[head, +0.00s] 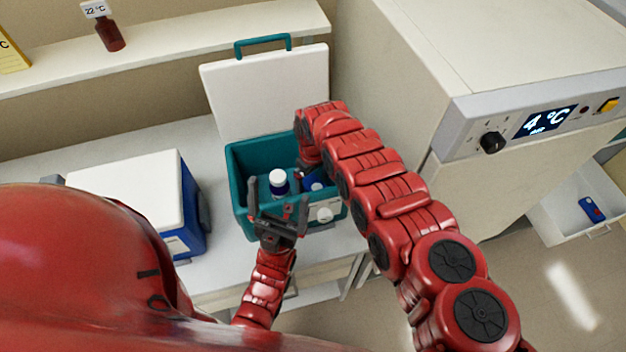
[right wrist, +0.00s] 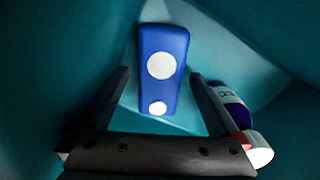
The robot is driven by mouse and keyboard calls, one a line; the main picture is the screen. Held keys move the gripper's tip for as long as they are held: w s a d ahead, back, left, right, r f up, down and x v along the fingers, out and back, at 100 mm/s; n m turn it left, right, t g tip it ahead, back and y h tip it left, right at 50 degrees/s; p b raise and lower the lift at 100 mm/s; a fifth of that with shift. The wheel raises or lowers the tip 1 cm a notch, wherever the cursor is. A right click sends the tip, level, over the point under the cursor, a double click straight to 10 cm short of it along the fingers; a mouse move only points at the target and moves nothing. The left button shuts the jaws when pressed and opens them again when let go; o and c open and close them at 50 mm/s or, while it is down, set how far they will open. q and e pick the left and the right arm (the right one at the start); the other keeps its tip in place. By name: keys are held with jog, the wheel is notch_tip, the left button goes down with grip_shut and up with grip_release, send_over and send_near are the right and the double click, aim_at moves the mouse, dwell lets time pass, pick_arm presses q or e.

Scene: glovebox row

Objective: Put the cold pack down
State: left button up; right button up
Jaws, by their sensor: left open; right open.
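The blue cold pack (right wrist: 162,85) with white round spots lies on the floor of the open teal cooler (head: 236,165). In the head view only part of the cold pack (head: 313,183) shows beside my right arm. My right gripper (right wrist: 160,74) reaches down inside the cooler. Its fingers are open on either side of the cold pack, with visible gaps, and do not grip it. My left gripper (head: 278,200) is open and empty at the cooler's front side.
A white-capped bottle (head: 278,180) is in the cooler, close to my right gripper's finger. A closed blue-and-white box (head: 125,178) stands left on the bench. The fridge (head: 535,95) reading 4 °C is right, above an open drawer (head: 565,222) holding another blue pack (head: 592,209).

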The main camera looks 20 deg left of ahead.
aim_at(313, 183)
notch_tip(313, 183, up, 9)
jog(key=p, duration=0.6)
notch_tip(313, 183, up, 3)
